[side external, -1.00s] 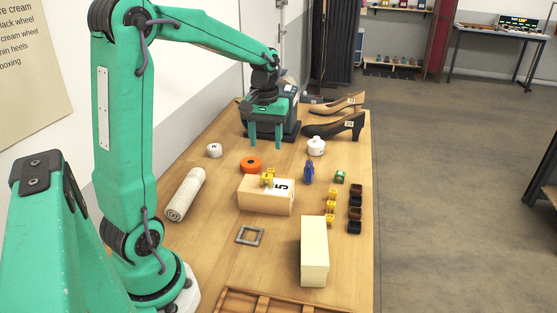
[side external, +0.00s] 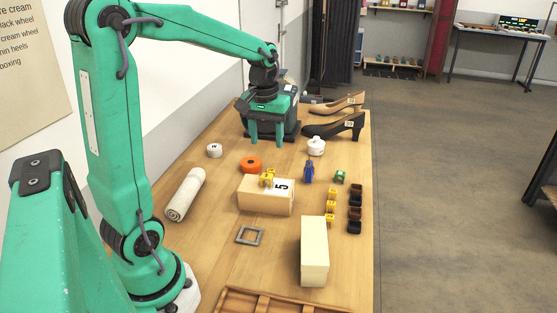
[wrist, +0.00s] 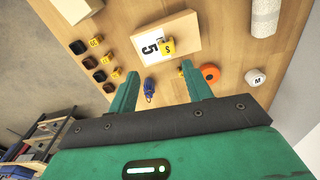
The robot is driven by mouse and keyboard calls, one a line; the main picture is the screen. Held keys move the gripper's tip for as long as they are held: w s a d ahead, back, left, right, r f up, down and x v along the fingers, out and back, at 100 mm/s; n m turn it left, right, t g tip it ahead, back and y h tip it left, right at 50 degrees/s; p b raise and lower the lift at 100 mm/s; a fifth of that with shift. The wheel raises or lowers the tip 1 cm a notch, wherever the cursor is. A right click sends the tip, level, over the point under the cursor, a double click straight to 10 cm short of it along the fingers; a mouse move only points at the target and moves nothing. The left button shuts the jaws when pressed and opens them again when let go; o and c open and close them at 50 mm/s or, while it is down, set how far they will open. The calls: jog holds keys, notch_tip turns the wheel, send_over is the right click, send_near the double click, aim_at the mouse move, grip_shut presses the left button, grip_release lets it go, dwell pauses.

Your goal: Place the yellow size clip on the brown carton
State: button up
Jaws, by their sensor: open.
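The light brown carton (side external: 262,203) marked 5 lies on the table, and it also shows in the wrist view (wrist: 180,29). A yellow clip (side external: 265,183) marked S sits on its top near the rear edge; it shows in the wrist view (wrist: 167,45) too. Another small yellow piece (wrist: 182,71) shows past the carton, partly hidden by my right finger. More yellow clips (side external: 331,207) stand in a row to the carton's right. My gripper (side external: 266,142) points down above the table behind the carton. Its two fingers (wrist: 158,72) are spread, with nothing held between them.
A cream block (side external: 314,252) stands front right, and a grey square frame (side external: 249,235) lies in front of the carton. Orange tape (side external: 251,164), a blue item (side external: 309,172), dark cups (side external: 355,200) and a white roll (side external: 185,194) lie around it. Shoes (side external: 333,127) stand behind.

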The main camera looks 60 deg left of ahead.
jog(key=s+d+r+m+t, duration=0.1)
jog(key=s+d+m+t, duration=0.1)
jog(key=s+d+m, duration=0.2)
jog(key=s+d+r+m+t, duration=0.2)
jog(key=s+d+m+t, duration=0.1)
jog(key=s+d, duration=0.5)
jog(key=shift+s+d+r+m, duration=0.3)
jog(key=shift+d+m, duration=0.2)
jog(key=shift+d, duration=0.55)
